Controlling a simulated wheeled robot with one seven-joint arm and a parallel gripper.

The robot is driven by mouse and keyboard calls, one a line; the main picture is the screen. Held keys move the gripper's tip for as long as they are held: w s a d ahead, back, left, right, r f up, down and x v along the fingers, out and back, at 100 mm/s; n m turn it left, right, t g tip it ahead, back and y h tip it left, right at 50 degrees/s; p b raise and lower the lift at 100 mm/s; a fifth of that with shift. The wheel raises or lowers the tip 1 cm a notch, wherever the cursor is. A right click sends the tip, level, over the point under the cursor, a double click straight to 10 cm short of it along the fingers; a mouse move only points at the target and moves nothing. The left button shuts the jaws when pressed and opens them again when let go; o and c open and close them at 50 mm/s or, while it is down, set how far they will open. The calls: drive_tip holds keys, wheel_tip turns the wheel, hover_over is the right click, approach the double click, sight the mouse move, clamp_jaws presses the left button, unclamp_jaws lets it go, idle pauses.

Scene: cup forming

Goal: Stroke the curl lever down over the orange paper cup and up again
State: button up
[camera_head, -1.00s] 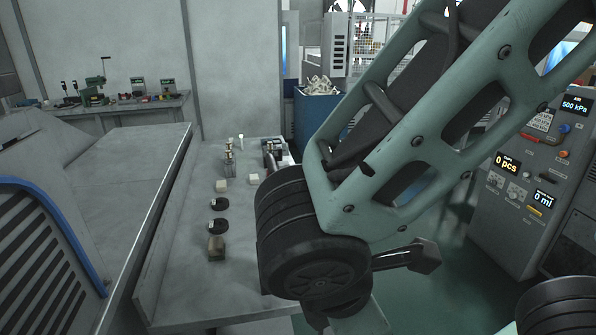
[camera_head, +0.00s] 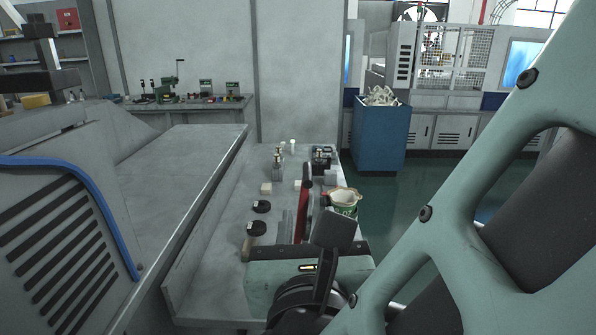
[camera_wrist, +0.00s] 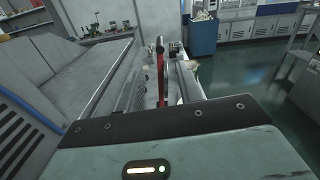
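My gripper (camera_head: 308,262) is over the near right part of the grey worktable (camera_head: 210,262), seen from behind. A white and green cup (camera_head: 345,201) stands right of the bar, partly hidden in the wrist view. I cannot make out a clearly orange cup.
Two black discs (camera_head: 261,207) and pale blocks (camera_head: 266,188) lie on the table, with small metal fixtures (camera_head: 278,166) behind. A large grey machine (camera_head: 60,225) borders the left. A blue bin (camera_head: 381,135) stands beyond to the right, with open floor near it.

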sight(308, 169)
drive_tip(key=w, duration=0.4)
drive_tip(key=w+p, duration=0.1)
drive_tip(key=w, duration=0.4)
drive_tip(key=w+p, duration=0.1)
drive_tip(key=w, duration=0.4)
drive_tip(key=shift+w+d, duration=0.1)
drive_tip(key=shift+d, duration=0.15)
clamp_jaws()
